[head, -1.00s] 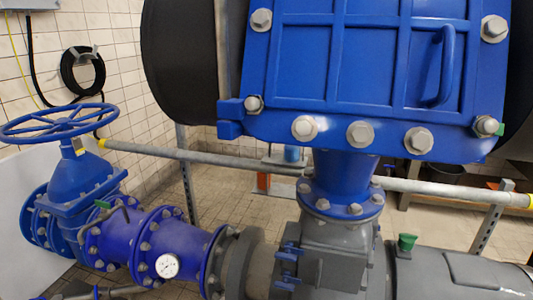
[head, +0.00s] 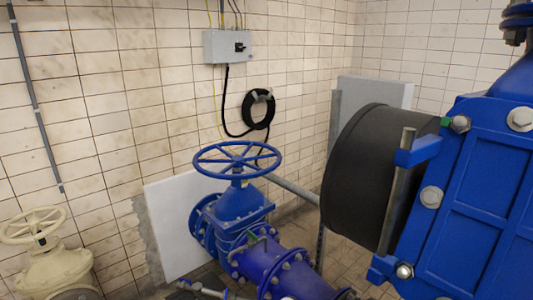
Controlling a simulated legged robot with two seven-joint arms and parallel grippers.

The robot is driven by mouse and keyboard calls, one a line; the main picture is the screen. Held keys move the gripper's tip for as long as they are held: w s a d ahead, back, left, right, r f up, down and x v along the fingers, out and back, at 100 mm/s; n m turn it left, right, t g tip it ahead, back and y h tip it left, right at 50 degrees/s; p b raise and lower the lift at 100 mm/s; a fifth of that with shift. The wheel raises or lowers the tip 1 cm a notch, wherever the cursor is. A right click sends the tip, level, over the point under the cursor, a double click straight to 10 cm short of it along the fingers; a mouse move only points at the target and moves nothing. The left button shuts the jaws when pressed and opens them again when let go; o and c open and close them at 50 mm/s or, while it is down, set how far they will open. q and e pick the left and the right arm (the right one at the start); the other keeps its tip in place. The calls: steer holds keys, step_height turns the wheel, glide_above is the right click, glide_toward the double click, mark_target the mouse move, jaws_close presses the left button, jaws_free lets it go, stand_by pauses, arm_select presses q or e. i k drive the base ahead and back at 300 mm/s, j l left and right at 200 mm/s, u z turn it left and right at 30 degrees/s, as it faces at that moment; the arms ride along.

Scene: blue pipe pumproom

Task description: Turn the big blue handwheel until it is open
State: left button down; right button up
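The big blue handwheel (head: 237,160) shows in the head view, left of the middle. It lies roughly level on top of a blue gate valve (head: 238,207), and its spokes meet at a central hub. Nothing touches the wheel. Neither of my grippers is in the head view. How far the valve is open cannot be told from this view.
A smaller cream handwheel (head: 33,226) stands at the lower left. A large blue housing (head: 480,190) with a black round section (head: 370,175) fills the right. A blue pipe (head: 290,275) runs from the valve. A grey switch box (head: 229,47) and coiled black cable (head: 258,109) hang on the tiled wall.

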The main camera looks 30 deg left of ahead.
mark_target(238, 161)
steer(key=u, duration=1.1)
steer(key=i+j, duration=0.2)
steer(key=i, duration=0.3)
steer(key=i+j, duration=0.2)
steer(key=i, duration=0.35)
steer(key=z, duration=0.05)
